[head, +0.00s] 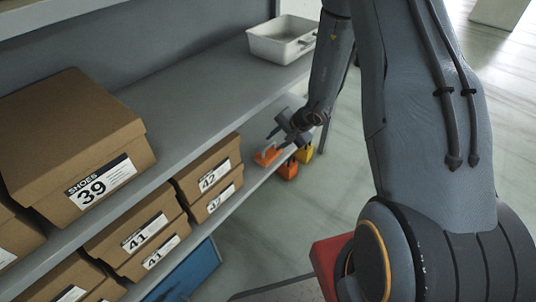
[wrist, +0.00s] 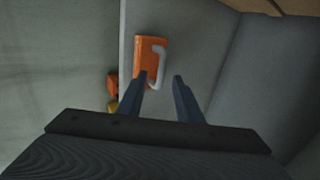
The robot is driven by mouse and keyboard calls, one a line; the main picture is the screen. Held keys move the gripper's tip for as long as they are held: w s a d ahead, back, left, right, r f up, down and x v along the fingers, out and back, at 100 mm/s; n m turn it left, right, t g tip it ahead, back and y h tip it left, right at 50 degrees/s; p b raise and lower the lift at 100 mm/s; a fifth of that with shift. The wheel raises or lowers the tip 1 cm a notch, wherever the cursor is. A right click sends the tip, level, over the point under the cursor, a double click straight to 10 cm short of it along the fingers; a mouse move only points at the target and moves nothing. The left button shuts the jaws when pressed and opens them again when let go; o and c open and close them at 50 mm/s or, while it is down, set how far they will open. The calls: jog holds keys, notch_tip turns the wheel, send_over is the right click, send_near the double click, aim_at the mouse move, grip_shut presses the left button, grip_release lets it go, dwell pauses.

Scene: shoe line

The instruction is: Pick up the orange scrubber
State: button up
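The orange scrubber (head: 267,157) lies on the lower shelf near its front edge, with a light grey handle on top. It also shows in the wrist view (wrist: 145,52), just beyond my fingertips, with the handle toward the right. My gripper (wrist: 160,77) is open and empty. Its left finger overlaps the scrubber's lower end in the picture, and its right finger is to the right of the handle. In the head view my gripper (head: 277,132) is above the scrubber. I cannot tell the exact gap.
Shoe boxes (head: 211,179) stand left of the scrubber on the same shelf. The upper shelf (head: 190,85) holds a grey bin (head: 283,40) and a large shoe box (head: 75,150). An orange item (head: 288,171) and a yellow one (head: 304,154) show past the shelf edge, over open floor.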

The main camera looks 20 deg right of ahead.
aim_at(269, 145)
jog(key=x, duration=0.4)
jog(key=shift+w+a+f+b, duration=0.15)
jog(key=shift+f+b, duration=0.05)
jog(key=shift+b, duration=0.15)
grip_shut()
jog(key=shift+r, duration=0.15)
jog(key=shift+r, duration=0.55)
notch_tip(269, 145, up, 2)
jog(key=shift+r+p, duration=0.15)
jog(key=shift+p, duration=0.25)
jog(key=s+d, duration=1)
jog(key=s, duration=0.4)
jog(key=shift+s+d, duration=0.3)
